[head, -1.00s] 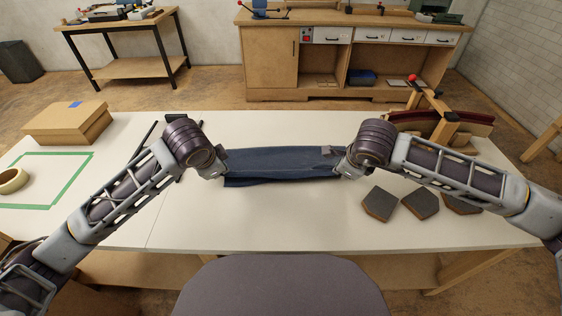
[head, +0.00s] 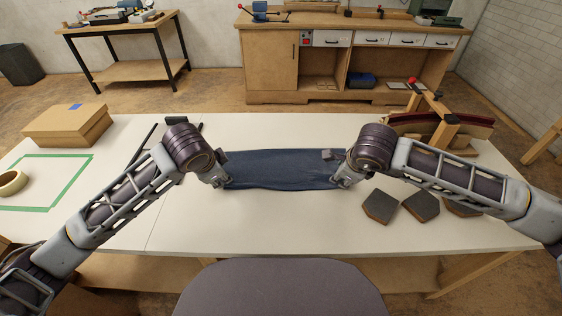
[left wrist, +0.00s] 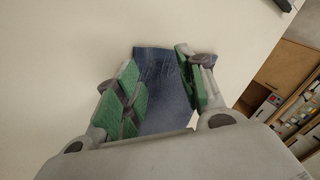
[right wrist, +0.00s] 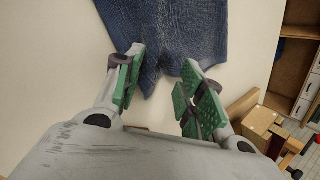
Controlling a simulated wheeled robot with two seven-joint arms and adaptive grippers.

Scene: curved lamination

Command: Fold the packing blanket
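The packing blanket (head: 280,170) is dark blue and lies as a long, narrow folded strip on the white table, between my two grippers. My left gripper (head: 220,170) is at its left end. In the left wrist view its green-padded fingers (left wrist: 157,65) stand apart, with the blanket (left wrist: 160,90) showing between them. My right gripper (head: 335,168) is at the right end. In the right wrist view its fingers (right wrist: 162,62) are also apart, over the blanket's edge (right wrist: 170,30). The blanket's near edge looks slightly wavy.
Dark angular blocks (head: 381,206) lie right of the blanket. A clamped curved form (head: 440,125) stands behind them. At left are a cardboard box (head: 68,126), a tape roll (head: 12,182) and a green tape outline (head: 72,182). The table (head: 270,225) in front of the blanket is clear.

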